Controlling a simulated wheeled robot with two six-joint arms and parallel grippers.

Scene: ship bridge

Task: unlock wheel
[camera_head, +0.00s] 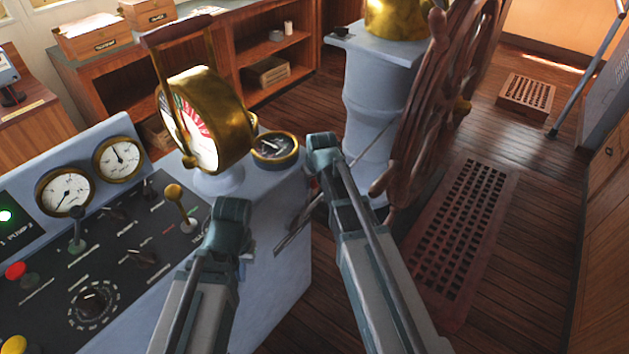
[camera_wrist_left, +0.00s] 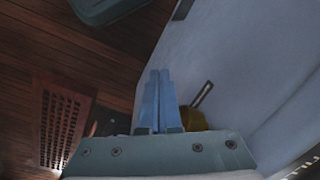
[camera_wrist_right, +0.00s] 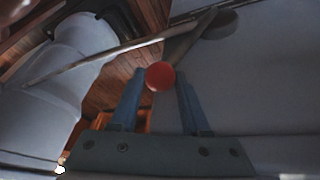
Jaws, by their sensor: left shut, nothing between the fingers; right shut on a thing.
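The wooden ship's wheel (camera_head: 435,95) stands upright beside a pale pedestal at the upper right of the head view. My right gripper (camera_head: 322,150) is in front of the pedestal. In the right wrist view its fingers (camera_wrist_right: 160,82) are shut on a red ball knob (camera_wrist_right: 160,75). A dark flat lever (camera_wrist_right: 195,38) runs up and right from the knob, near a thin rod (camera_wrist_right: 110,53). The knob is hidden in the head view. My left gripper (camera_head: 230,212) is over the console's right side. Its fingers (camera_wrist_left: 157,100) are shut and empty in the left wrist view.
The blue-grey console (camera_head: 265,215) carries gauges, switches and a brass telegraph (camera_head: 235,120). A small round gauge (camera_head: 275,148) sits close to my right gripper. A red-brown grating (camera_head: 465,230) lies on the wooden floor at right. Shelves stand behind.

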